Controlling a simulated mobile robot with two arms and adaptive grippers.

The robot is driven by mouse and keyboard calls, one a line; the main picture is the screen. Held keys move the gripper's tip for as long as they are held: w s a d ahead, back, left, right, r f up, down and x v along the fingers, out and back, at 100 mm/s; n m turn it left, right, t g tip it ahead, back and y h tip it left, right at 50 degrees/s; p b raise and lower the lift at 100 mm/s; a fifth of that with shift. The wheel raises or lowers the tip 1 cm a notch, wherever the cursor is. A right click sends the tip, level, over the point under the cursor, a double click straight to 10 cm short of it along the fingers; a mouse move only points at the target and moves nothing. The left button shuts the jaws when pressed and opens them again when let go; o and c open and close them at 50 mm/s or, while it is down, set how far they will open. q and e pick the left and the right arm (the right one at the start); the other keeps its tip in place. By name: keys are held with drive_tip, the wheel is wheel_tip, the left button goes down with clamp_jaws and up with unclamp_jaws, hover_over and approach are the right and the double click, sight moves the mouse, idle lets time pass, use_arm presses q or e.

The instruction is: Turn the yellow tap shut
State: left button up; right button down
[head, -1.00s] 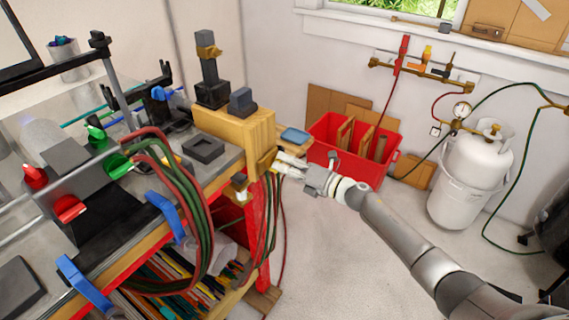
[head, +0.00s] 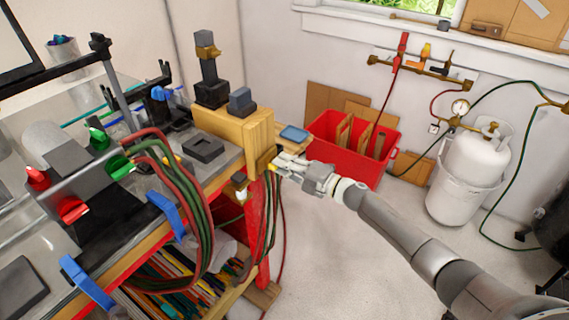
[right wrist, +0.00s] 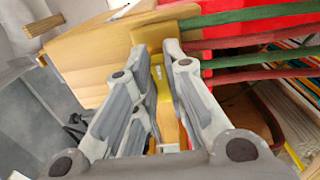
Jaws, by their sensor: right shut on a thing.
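The yellow tap (head: 271,167) is on the end of the wooden bench, at the hoses. In the head view it is mostly hidden by my right gripper (head: 278,163). In the right wrist view the yellow tap handle (right wrist: 161,88) lies between the two fingers of my right gripper (right wrist: 158,62), which is shut on it. The handle runs lengthwise between the fingers there. My left gripper is not in view.
Red and green hoses (head: 188,190) hang off the bench close by the tap. A red crate (head: 345,170) stands on the floor behind my gripper. A white gas cylinder (head: 468,178) stands at the right. The floor in front is clear.

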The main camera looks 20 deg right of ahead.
idle(0.4)
drive_tip(key=c, duration=1.5)
unclamp_jaws()
drive_tip(key=v, duration=1.2)
drive_tip(key=shift+d, duration=0.1)
drive_tip(key=shift+f, duration=0.1)
